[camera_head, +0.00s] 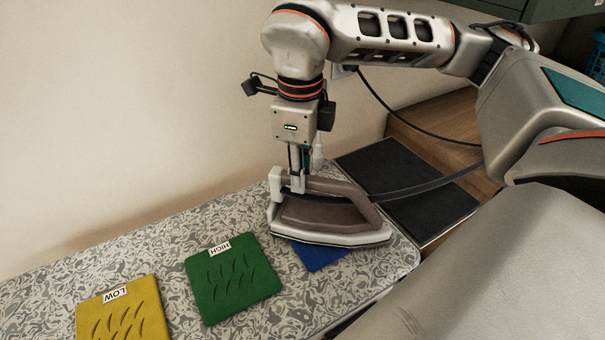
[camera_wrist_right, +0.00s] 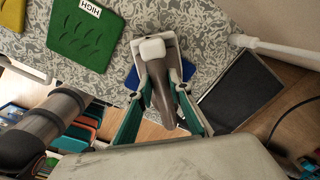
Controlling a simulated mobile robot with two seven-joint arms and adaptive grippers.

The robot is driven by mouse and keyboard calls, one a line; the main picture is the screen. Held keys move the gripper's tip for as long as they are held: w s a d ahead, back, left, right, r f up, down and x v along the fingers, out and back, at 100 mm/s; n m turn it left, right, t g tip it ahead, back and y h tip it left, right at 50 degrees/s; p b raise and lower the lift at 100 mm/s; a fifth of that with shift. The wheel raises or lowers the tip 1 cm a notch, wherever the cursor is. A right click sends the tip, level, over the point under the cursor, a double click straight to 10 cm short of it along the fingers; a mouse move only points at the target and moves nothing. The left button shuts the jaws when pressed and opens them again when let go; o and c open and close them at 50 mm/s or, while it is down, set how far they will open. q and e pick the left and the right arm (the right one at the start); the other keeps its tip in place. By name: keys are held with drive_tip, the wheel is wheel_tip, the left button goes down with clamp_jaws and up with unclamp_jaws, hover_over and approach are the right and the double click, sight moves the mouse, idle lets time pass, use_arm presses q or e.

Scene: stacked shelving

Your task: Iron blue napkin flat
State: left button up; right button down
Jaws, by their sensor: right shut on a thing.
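The iron (camera_head: 330,215) is grey-brown with a pale handle end and lies over the blue napkin. My right gripper (camera_head: 298,182) comes down from above and is shut on the iron's handle. In the right wrist view, my right gripper (camera_wrist_right: 157,70) has its fingers on both sides of the handle. The blue napkin (camera_head: 320,258) is mostly hidden under the iron, with a corner showing at its front edge. Blue parts of it (camera_wrist_right: 188,71) also show beside the fingers. I cannot tell whether the iron's sole touches the cloth. My left gripper is not in view.
The patterned ironing board (camera_head: 140,262) carries a green napkin (camera_head: 232,283) marked HIGH and a yellow napkin (camera_head: 125,312) marked LOW. A dark mat (camera_head: 405,180) lies beyond the board's right end. A pale wall stands behind. Bare board surrounds the napkins.

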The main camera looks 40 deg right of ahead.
drive_tip(key=shift+s+a, duration=0.15)
drive_tip(key=shift+s, duration=0.85)
drive_tip(key=shift+s+a+f+b, duration=0.1)
drive_tip(key=shift+s+b, duration=0.15)
drive_tip(key=shift+b, duration=0.05)
drive_tip(key=shift+w, duration=0.15)
